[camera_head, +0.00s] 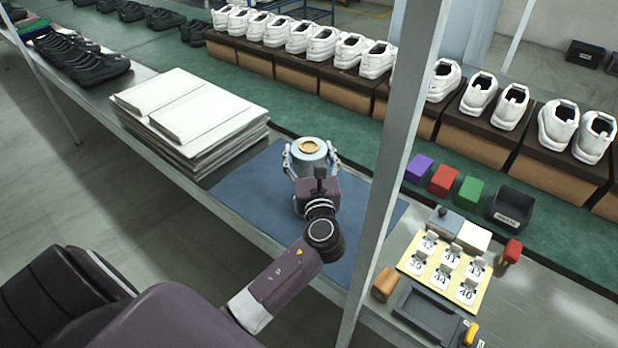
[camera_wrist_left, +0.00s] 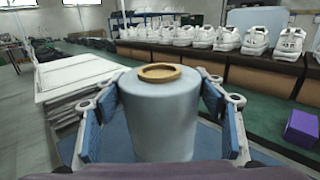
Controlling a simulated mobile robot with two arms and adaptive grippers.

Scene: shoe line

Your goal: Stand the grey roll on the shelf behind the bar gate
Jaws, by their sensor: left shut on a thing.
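The grey roll (camera_head: 308,154) stands upright over the blue mat (camera_head: 252,183), with a tan ring at its top. My left gripper (camera_head: 311,162) is shut on it, with a finger on each side. In the left wrist view the roll (camera_wrist_left: 160,115) fills the middle, between the blue finger pads of my left gripper (camera_wrist_left: 160,125). I cannot tell whether its base touches the mat. My right gripper is not in view. I cannot make out a bar gate for certain; a grey upright post (camera_head: 392,165) stands right of the roll.
A stack of white boards (camera_head: 190,115) lies left of the mat. White shoes on brown boxes (camera_head: 335,92) line the green belt behind. Right of the post are coloured blocks (camera_head: 444,180), a black bin (camera_head: 513,206), a yellow tag board (camera_head: 443,270) and a dark tray (camera_head: 428,315).

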